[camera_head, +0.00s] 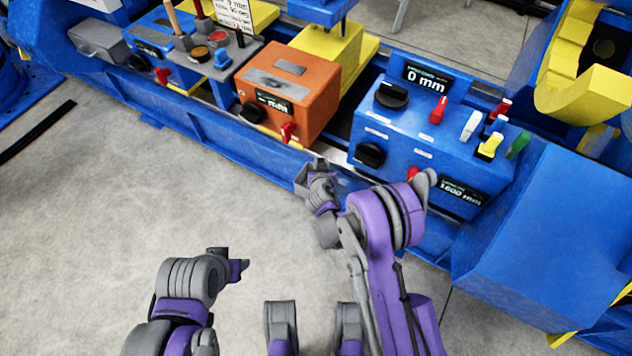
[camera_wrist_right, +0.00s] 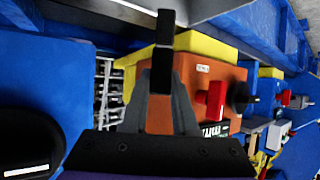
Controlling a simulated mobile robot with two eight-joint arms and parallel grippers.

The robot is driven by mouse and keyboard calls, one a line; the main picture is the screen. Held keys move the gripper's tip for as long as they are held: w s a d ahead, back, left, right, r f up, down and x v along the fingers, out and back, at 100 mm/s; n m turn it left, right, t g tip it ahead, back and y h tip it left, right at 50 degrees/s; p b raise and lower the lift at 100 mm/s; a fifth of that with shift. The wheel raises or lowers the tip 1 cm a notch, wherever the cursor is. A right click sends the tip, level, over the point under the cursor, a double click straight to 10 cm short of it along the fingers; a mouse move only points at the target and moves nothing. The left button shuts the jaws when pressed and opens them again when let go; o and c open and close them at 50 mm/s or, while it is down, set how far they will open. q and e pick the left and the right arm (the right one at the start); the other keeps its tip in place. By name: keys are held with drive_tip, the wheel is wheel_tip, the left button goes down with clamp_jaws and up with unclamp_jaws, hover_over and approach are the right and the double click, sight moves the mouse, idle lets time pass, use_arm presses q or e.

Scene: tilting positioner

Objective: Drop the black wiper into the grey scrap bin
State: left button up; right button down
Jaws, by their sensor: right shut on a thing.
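My right gripper (camera_head: 316,178) is in front of the blue bed, between the orange box and the large blue control box. In the right wrist view its grey fingers (camera_wrist_right: 160,95) are shut on a narrow black piece (camera_wrist_right: 166,38), which looks like the black wiper. In the head view the wiper is too small and covered to make out clearly. A grey box (camera_head: 98,40), which looks like the scrap bin, sits at the far upper left, well away from the right gripper. My left gripper (camera_head: 238,267) is low over the floor; its jaw opening is unclear.
The orange box (camera_head: 288,85) and the blue control box (camera_head: 430,125) with knobs and levers stand along the bed. A tool holder (camera_head: 208,55) with upright handles stands between the grey box and the orange box. The concrete floor (camera_head: 120,210) at left is clear.

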drive_tip(key=shift+f, duration=0.45)
drive_tip(key=shift+s+f+b, duration=0.1)
drive_tip(key=shift+f+b, duration=1.5)
drive_tip(key=shift+f, duration=0.7)
drive_tip(key=c, duration=0.6)
unclamp_jaws()
drive_tip(key=p+v, duration=0.2)
drive_tip(key=v, duration=0.8)
drive_tip(key=shift+s+r, duration=0.2)
drive_tip(key=shift+s, duration=0.2)
drive_tip(key=shift+r, duration=0.1)
